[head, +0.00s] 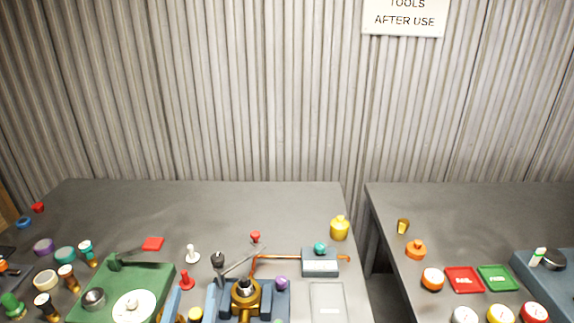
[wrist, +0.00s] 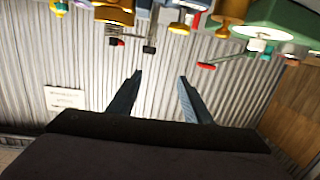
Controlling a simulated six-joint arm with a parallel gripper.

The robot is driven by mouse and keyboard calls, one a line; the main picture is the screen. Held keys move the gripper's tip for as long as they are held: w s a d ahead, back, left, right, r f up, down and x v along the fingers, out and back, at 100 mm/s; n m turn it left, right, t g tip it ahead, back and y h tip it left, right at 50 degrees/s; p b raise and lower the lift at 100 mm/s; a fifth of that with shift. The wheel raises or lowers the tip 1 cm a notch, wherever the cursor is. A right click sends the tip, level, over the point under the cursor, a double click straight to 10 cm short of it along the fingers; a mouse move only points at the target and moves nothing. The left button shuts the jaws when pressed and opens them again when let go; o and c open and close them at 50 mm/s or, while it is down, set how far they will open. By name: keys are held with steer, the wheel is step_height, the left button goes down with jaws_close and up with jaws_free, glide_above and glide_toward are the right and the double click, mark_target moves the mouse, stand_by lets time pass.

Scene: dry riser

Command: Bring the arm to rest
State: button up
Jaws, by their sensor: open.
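My gripper (wrist: 160,76) is open, with its two blue-grey fingers spread apart and nothing between them. In the wrist view the picture is upside down, and the fingers stand out against the corrugated wall (wrist: 90,60). In the head view two blue fingers, which look like my gripper (head: 191,292), rise from the bottom edge beside the green base (head: 150,276). The rest of my arm is out of the head view.
A sign (head: 404,18) hangs on the wall.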

steer(key=w+d+r+n+g+y+p, duration=0.1)
steer(key=w+d+r+g+y+p, duration=0.25)
steer(key=w+d, duration=0.5)
steer(key=s+d+f+m+g+h+p, duration=0.1)
steer(key=s+d+f+g+h+p, duration=0.1)
steer(key=s+d+f+g, duration=0.3)
steer(key=s+d+f+m+g+h+p, duration=0.1)
steer(key=s+d+f+g, duration=0.4)
steer(key=s+d, duration=0.8)
steer(key=d+g+h+p, duration=0.1)
steer(key=d+g+h, duration=0.1)
steer(key=d, duration=0.5)
steer(key=shift+f+m+g+p, duration=0.15)
steer(key=shift+m+g+p, duration=0.25)
steer(key=shift+g, duration=0.35)
